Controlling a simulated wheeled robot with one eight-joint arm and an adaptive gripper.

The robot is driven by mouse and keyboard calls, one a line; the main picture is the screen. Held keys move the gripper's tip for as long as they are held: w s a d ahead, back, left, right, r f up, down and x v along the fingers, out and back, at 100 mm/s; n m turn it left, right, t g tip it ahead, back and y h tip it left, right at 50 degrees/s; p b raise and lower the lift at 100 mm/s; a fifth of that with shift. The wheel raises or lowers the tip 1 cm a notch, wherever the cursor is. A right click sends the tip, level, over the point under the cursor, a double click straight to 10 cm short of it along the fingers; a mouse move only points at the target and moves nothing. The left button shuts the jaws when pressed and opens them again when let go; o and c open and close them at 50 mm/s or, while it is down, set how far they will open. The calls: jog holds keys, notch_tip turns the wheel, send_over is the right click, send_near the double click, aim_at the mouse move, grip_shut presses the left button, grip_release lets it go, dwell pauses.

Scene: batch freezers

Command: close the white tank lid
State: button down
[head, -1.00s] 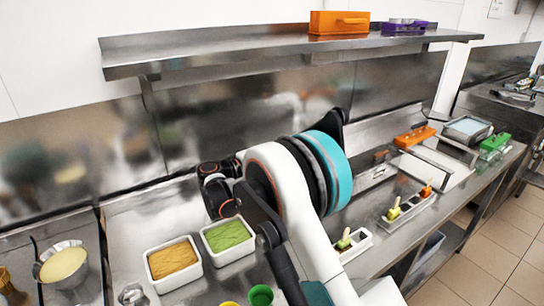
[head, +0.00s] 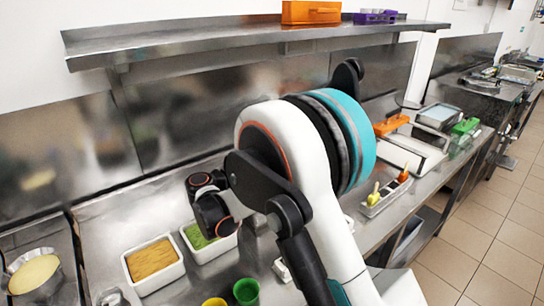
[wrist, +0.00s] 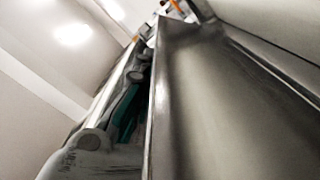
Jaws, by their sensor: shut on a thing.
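I cannot clearly pick out the white tank lid in either view. A flat white surface (head: 416,153) lies at the right of the counter in the head view, but I cannot tell whether it is a lid. In the wrist view, grey jointed parts of my gripper (wrist: 137,72) run up beside a large smooth metal panel (wrist: 215,100) that fills the right half. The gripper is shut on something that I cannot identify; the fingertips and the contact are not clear.
A steel shelf (head: 220,43) with an orange box (head: 311,12) and a purple rack (head: 375,17) hangs over the counter. Two white tubs (head: 154,265) (head: 207,243), a metal bowl (head: 34,272) and a green cup (head: 246,291) stand nearby. Tiled floor (head: 480,230) at right is clear.

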jog(key=shift+s+d+f+m, duration=0.2)
jog(key=shift+s+f+m, duration=0.15)
jog(key=shift+m, duration=0.05)
jog(key=shift+s+d+f+m+b, duration=0.4)
jog(key=shift+s+f+b, duration=0.2)
jog(key=shift+f+b, duration=0.05)
jog(key=shift+s+d+f+m+b, duration=0.25)
jog(key=shift+f+m, duration=0.1)
jog(key=shift+m, duration=0.3)
jog(key=shift+s+d+f+m+b, duration=0.1)
jog(key=shift+s+f+m+b, duration=0.2)
jog(key=shift+m, duration=0.35)
jog(key=c, duration=1.6)
grip_release()
jog(key=v, duration=1.2)
